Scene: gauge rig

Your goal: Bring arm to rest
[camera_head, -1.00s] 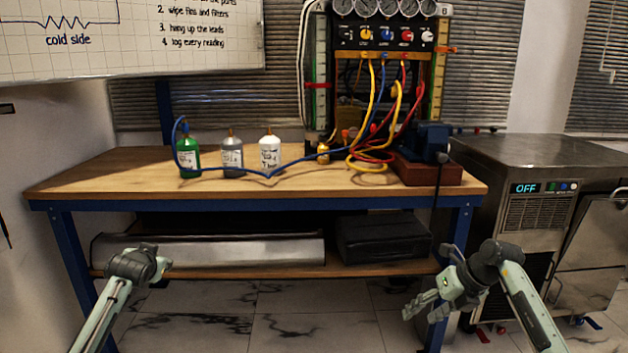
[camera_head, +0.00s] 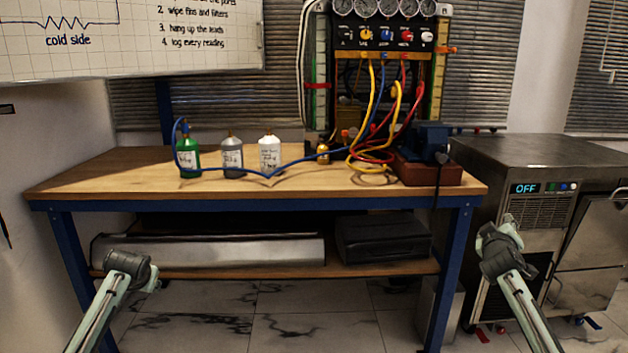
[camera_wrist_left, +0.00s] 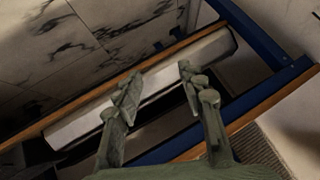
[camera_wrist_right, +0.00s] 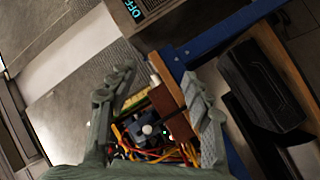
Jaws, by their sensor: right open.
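My left arm (camera_head: 118,280) comes in at the lower left of the head view, in front of the bench; its fingers are mostly hidden there. In the left wrist view my left gripper (camera_wrist_left: 158,78) has its fingers apart with nothing between them. My right arm (camera_head: 512,285) comes in at the lower right, in front of the bench's right leg and the grey machine. Its gripper is mostly hidden behind the wrist. In the right wrist view my right gripper (camera_wrist_right: 158,76) is open and empty, with the bench and hoses beyond it.
The wooden bench (camera_head: 110,178) holds several bottles, coloured hoses, a gauge panel (camera_head: 385,58) and a blue device (camera_head: 432,140) on a red-brown block. A grey machine (camera_head: 535,155) reading OFF stands at the right. The lower shelf carries a silver case (camera_head: 210,250) and a black case (camera_head: 380,240).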

